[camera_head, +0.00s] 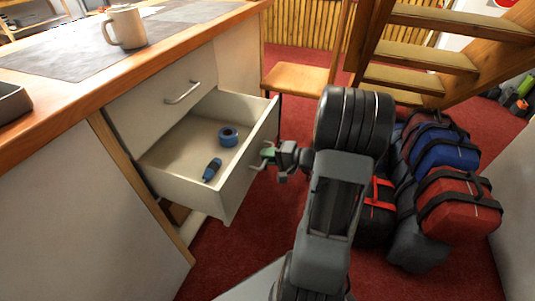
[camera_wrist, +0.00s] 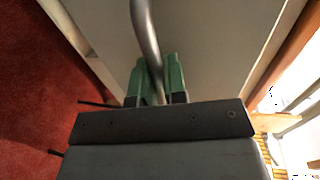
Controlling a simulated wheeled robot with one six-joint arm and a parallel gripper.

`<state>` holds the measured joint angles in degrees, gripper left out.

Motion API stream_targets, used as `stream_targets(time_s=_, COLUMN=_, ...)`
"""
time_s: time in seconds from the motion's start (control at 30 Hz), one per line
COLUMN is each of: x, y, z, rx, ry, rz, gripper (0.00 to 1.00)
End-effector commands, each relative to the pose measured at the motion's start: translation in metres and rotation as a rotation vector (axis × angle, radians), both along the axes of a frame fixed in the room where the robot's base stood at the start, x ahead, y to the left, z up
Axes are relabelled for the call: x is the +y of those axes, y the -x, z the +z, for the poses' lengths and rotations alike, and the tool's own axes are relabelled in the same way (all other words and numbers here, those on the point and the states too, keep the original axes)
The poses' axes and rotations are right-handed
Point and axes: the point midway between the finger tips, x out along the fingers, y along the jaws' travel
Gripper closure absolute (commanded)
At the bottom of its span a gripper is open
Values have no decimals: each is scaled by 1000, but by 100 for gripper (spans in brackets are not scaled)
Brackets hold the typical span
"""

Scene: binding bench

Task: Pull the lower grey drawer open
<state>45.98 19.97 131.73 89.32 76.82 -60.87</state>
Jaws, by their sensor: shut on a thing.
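The lower grey drawer (camera_head: 243,170) stands well out from the bench in the head view, with its inside open to sight. A blue roll of tape (camera_head: 228,137) and a small blue and black object (camera_head: 212,170) lie in it. My gripper (camera_head: 267,154) is at the drawer's front face. In the wrist view the green fingers (camera_wrist: 160,75) are shut around the drawer's bar handle (camera_wrist: 146,35), with the front panel (camera_wrist: 210,40) behind it. The handle is mostly hidden by the gripper in the head view.
The upper drawer, with its own handle (camera_head: 182,93), is shut. A mug (camera_head: 124,27) stands on the bench top (camera_head: 75,95). A wooden chair (camera_head: 297,77) is behind the drawer. Several bags (camera_head: 445,155) lie on the red carpet to the right, near wooden stairs (camera_head: 420,55).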

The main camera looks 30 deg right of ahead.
Motion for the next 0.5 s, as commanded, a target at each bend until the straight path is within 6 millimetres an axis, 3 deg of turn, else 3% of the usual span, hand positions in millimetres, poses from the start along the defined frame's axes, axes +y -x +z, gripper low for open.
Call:
stream_targets(time_s=0.33, x=1, y=1, z=0, rx=1, ry=-1, rz=5, gripper=100)
stream_targets(time_s=0.37, x=0, y=1, z=0, rx=1, ry=-1, rz=5, gripper=85)
stream_targets(time_s=0.5, x=0, y=1, z=0, rx=0, ry=0, rz=3, gripper=71)
